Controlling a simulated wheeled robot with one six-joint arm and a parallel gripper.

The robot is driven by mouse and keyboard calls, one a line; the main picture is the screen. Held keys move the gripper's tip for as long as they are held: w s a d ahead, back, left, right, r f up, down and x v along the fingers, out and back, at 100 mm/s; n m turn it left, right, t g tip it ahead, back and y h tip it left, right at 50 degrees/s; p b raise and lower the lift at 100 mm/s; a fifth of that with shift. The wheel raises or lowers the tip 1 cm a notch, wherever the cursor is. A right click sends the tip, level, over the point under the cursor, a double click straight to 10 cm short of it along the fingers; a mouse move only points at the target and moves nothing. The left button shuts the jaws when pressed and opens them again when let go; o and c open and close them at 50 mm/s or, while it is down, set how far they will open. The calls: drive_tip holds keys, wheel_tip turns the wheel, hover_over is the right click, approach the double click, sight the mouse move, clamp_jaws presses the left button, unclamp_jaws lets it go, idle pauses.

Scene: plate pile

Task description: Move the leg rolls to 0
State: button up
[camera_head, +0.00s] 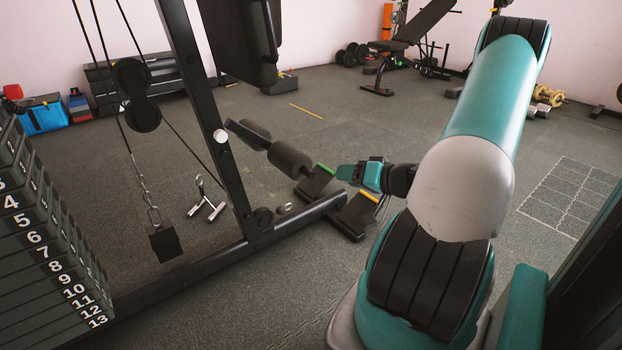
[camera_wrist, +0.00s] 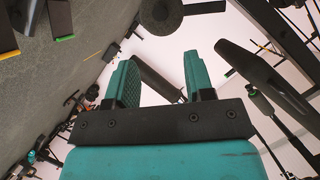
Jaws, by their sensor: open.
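The leg rolls are dark foam cylinders on the machine's black frame. One roll (camera_head: 291,160) is in the middle of the head view, and another (camera_head: 249,134) is behind it to the left. My gripper (camera_head: 345,172) is just right of the nearer roll, apart from it. In the wrist view my gripper (camera_wrist: 157,70) has its two teal fingers spread, with no object held. I see no 0 marking.
A numbered weight stack (camera_head: 50,245) stands at the left. The black upright (camera_head: 205,110) and floor beam (camera_head: 295,218) are close by. A metal handle (camera_head: 207,205) lies on the floor. A bench (camera_head: 415,30) and dumbbells (camera_head: 352,53) are at the back. Floor behind the rolls is mostly clear.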

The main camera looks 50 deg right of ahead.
sight(311, 173)
drive_tip(key=b+x, duration=0.3)
drive_tip(key=x, duration=0.8)
drive_tip(key=shift+a+f, duration=0.1)
drive_tip(key=shift+w+f+b, duration=0.15)
drive_tip(key=shift+w+b, duration=0.25)
drive_tip(key=shift+w, duration=0.3)
drive_tip(key=shift+c, duration=0.3)
clamp_jaws()
